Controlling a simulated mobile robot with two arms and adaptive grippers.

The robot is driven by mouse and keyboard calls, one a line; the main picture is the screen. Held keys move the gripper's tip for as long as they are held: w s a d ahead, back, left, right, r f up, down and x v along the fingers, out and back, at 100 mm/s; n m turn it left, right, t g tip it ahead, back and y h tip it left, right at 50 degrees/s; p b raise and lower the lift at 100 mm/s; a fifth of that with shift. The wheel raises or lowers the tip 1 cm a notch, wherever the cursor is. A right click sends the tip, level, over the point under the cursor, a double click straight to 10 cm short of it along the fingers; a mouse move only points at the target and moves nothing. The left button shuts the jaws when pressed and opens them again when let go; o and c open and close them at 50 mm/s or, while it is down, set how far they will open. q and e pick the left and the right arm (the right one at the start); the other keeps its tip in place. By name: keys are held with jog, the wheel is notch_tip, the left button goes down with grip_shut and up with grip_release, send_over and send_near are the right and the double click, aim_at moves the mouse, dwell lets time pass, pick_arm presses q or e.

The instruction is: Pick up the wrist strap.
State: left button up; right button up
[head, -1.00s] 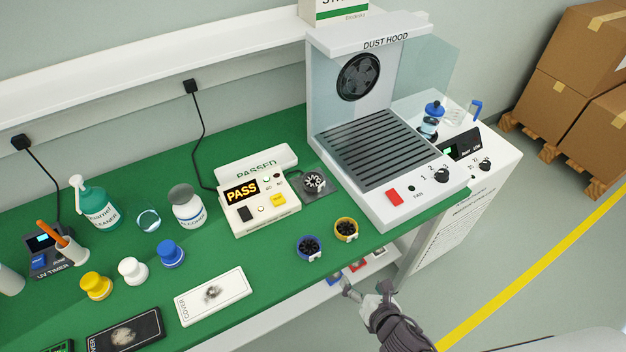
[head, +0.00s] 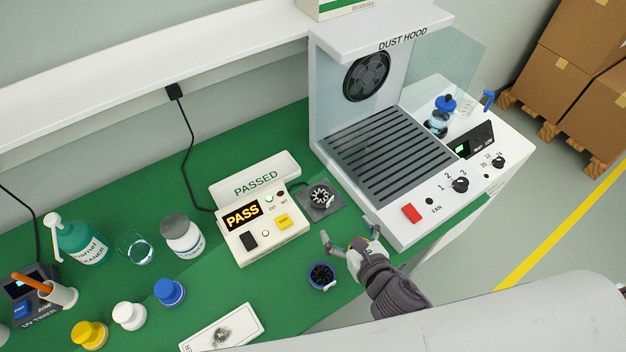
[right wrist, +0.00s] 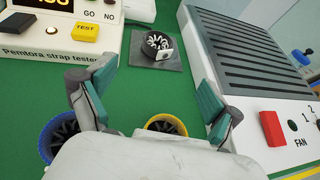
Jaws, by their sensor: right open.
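Round bands with black coils inside and white tags look like wrist straps. A black one sits on the grey pad (head: 332,207) beside the strap tester (head: 262,230); this black strap (head: 320,194) also shows in the right wrist view (right wrist: 158,45). A blue strap (head: 322,275) lies on the green mat, left of my right gripper (head: 347,232). A yellow strap (right wrist: 166,124) is mostly hidden by the gripper in the head view and partly by its body in the right wrist view. My right gripper is open, empty, just above the yellow strap. My left gripper is out of view.
The dust hood (head: 432,205) stands right of the gripper. Bare green mat lies between the bottles and the tester.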

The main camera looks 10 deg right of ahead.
jog(key=p, duration=0.1)
send_near(323, 198)
jog(key=x, duration=0.4)
jog(key=shift+r, duration=0.1)
jog(key=shift+w, duration=0.3)
jog(key=shift+p+x, duration=0.4)
jog(key=shift+x, duration=1.85)
jog(key=shift+w+a+f, duration=0.25)
jog(key=shift+w+f, duration=0.1)
jog(key=shift+f, duration=0.05)
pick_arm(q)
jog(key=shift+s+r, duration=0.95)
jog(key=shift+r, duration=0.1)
